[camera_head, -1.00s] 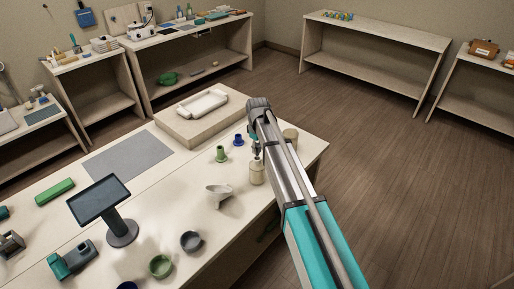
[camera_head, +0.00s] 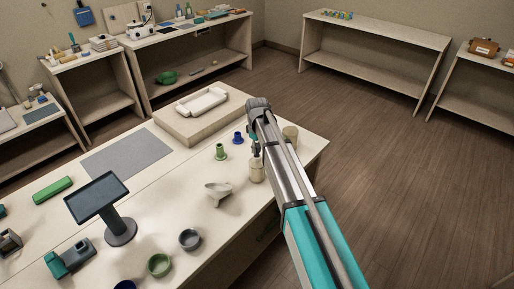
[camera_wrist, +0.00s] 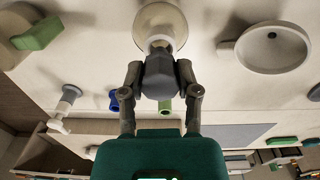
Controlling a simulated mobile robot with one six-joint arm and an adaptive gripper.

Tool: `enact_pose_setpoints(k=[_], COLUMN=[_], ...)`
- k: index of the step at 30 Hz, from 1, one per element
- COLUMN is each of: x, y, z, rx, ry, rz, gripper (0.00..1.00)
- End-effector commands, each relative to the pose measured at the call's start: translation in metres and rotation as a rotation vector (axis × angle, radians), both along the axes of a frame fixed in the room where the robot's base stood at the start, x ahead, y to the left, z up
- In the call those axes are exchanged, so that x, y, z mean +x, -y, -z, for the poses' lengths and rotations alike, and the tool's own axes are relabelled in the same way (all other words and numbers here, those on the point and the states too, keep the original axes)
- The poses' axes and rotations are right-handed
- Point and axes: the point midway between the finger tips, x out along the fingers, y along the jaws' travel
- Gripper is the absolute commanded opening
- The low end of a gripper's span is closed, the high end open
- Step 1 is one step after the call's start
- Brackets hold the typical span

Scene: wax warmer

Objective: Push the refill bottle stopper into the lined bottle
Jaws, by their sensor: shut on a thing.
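The cream refill bottle (camera_head: 257,171) stands upright near the table's right edge, just left of my arm. In the wrist view its round pale body (camera_wrist: 160,17) lies straight beyond my fingertips. My gripper (camera_head: 255,150) is over the bottle's top. In the wrist view my gripper (camera_wrist: 160,74) is shut, with its fingers closed around the stopper at the bottle's mouth. The stopper is almost wholly hidden by the grey fingertips. I cannot tell how deep it sits in the neck, and the bottle's lining is not visible.
A beige round thing (camera_head: 290,132) is beyond my arm. A white tray (camera_head: 203,102) sits on a raised board behind. A screen stand (camera_head: 103,203) is farther left.

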Motion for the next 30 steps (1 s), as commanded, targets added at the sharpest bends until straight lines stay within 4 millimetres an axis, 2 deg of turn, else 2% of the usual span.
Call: enact_pose_setpoints(k=[30], x=[0.0], y=[-0.001], z=[0.019], rx=[0.0], ry=[0.0], rz=[-0.001], gripper=[0.0])
